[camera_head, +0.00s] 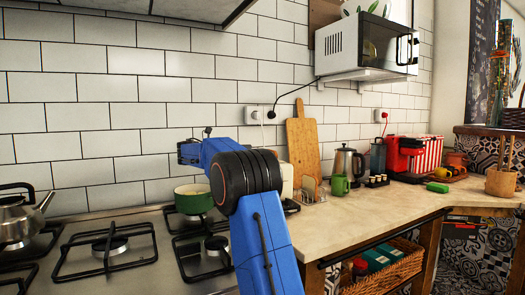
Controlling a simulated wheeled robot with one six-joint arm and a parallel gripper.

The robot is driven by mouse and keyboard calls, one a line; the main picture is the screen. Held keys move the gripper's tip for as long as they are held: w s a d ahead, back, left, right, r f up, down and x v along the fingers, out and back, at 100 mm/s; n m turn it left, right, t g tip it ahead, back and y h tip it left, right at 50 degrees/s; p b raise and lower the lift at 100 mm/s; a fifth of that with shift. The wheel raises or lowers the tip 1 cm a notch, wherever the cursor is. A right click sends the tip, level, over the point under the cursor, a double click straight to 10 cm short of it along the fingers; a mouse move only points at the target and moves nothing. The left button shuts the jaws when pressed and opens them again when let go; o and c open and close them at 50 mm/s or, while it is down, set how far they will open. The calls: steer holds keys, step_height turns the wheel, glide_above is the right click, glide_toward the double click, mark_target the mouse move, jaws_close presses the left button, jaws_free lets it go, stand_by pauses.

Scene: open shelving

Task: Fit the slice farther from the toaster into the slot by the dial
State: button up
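A cream toaster (287,183) stands on the counter just past the hob, mostly hidden behind my blue arm. Its slots and dial cannot be made out. To its right, a small rack (321,198) holds what looks like a pale bread slice (309,186). A second slice cannot be made out clearly. My gripper (184,151) is at the far end of the arm, above the hob and left of the toaster. It is small and partly hidden by the arm, so its fingers cannot be read. No slice shows in it.
A green pot (193,199) stands on the hob (140,259) below my gripper, and a kettle (18,217) is at far left. A cutting board (303,150) leans on the wall behind the rack. A green mug (340,185) and steel kettle (347,164) stand right. The front counter is clear.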

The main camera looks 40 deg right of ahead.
steer(key=shift+v, duration=2.1)
